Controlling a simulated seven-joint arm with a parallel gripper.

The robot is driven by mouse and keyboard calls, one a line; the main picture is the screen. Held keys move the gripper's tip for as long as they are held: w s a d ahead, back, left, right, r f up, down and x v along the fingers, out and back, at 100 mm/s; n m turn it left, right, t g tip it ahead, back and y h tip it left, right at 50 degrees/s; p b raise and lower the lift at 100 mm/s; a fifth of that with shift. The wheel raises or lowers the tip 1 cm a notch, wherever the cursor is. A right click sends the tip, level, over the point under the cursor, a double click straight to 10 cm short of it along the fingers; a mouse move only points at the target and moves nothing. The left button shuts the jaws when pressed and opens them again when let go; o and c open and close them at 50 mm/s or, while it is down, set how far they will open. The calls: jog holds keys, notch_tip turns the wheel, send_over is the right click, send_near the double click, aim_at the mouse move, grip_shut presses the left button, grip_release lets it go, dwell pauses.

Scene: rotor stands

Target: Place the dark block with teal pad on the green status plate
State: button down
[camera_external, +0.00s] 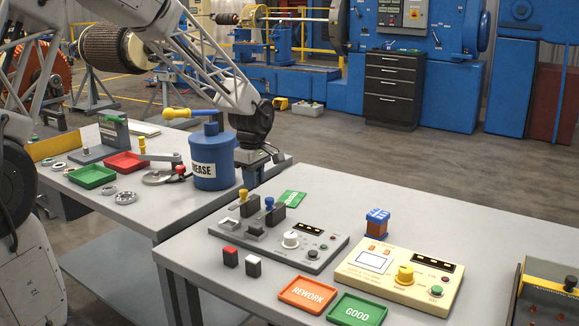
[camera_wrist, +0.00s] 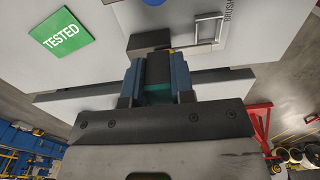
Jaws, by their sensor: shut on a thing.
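The dark block (camera_wrist: 158,68) with a teal pad (camera_wrist: 157,91) is between the two blue fingers of my gripper (camera_wrist: 157,76) in the wrist view. The fingers are shut on its sides. In the external view my gripper (camera_external: 262,157) is at the far edge of the near bench, behind the grey panel, and the block cannot be made out clearly there. The green status plate (camera_wrist: 61,40), marked TESTED, is at the upper left of the wrist view, apart from the block. It also lies behind the grey panel in the external view (camera_external: 291,198), with its surface bare.
The grey panel (camera_external: 318,254) carries upright dark parts and yellow and blue knobs. Small blocks with red (camera_external: 231,256) and white (camera_external: 253,266) pads stand in front. A cream panel (camera_external: 400,290), orange REWORK tray (camera_external: 308,294) and green GOOD tray (camera_external: 357,309) sit right. A blue grease can (camera_external: 212,160) stands left.

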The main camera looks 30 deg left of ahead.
send_over(292, 198)
jog(key=shift+f, duration=0.65)
jog(key=shift+f, duration=0.1)
jog(key=shift+f, duration=2.45)
jog(key=shift+f, duration=0.1)
jog(key=shift+f, duration=2.35)
jog(key=shift+f, duration=0.15)
jog(key=c, duration=1)
grip_release()
